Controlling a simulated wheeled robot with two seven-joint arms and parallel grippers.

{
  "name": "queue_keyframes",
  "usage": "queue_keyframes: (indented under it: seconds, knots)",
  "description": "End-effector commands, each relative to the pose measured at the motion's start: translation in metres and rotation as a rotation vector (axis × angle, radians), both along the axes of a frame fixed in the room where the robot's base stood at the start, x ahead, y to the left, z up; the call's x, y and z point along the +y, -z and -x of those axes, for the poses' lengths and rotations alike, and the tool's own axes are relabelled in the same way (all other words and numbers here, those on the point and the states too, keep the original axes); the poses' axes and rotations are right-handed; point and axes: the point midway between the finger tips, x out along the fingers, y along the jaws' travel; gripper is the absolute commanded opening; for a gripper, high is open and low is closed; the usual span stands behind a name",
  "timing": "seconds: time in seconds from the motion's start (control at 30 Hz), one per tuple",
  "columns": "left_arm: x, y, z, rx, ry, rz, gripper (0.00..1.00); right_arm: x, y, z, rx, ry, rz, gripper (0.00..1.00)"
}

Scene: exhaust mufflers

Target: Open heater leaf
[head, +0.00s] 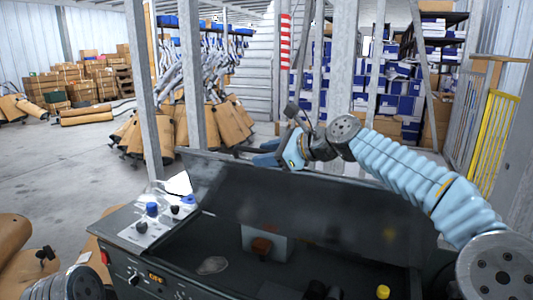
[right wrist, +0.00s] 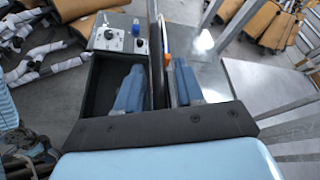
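The heater (head: 150,255) is a dark box with a control panel at its left end. Its leaf (head: 330,205) is a long dark panel that stands raised and tilted along the far side, with the heater's inside exposed. My right gripper (head: 266,153) is at the leaf's upper edge, left of its middle. In the right wrist view its two blue fingers (right wrist: 158,82) stand apart, one on each side of the leaf (right wrist: 157,45), seen nearly edge-on; firm contact is not clear. My left gripper is out of view; only part of my left arm shows at bottom left.
A control panel (head: 150,218) with knobs and a blue button is at the heater's left. Metal posts (head: 195,75) stand just behind the heater. A yellow rack (head: 494,140) is at the right. Open floor (head: 60,165) lies to the left.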

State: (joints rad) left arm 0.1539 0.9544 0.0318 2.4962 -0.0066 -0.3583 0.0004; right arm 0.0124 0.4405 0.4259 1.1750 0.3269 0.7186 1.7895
Motion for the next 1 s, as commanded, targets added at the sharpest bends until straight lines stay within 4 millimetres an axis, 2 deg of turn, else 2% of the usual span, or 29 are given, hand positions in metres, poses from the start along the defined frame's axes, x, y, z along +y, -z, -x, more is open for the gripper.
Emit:
queue_keyframes:
  seconds: [0.37, 0.47, 0.8, 1.0]
  knots:
    - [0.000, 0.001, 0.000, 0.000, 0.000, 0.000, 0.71, -0.004, -0.004, 0.004, -0.005, -0.001, -0.001, 0.40]
    - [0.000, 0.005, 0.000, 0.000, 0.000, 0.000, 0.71, -0.016, -0.008, 0.012, -0.006, 0.002, -0.001, 0.40]
    - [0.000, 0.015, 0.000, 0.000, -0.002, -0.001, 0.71, -0.076, -0.037, 0.059, -0.004, 0.003, 0.000, 0.40]
    - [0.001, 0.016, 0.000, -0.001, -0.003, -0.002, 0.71, -0.097, -0.047, 0.076, -0.003, 0.001, -0.001, 0.40]
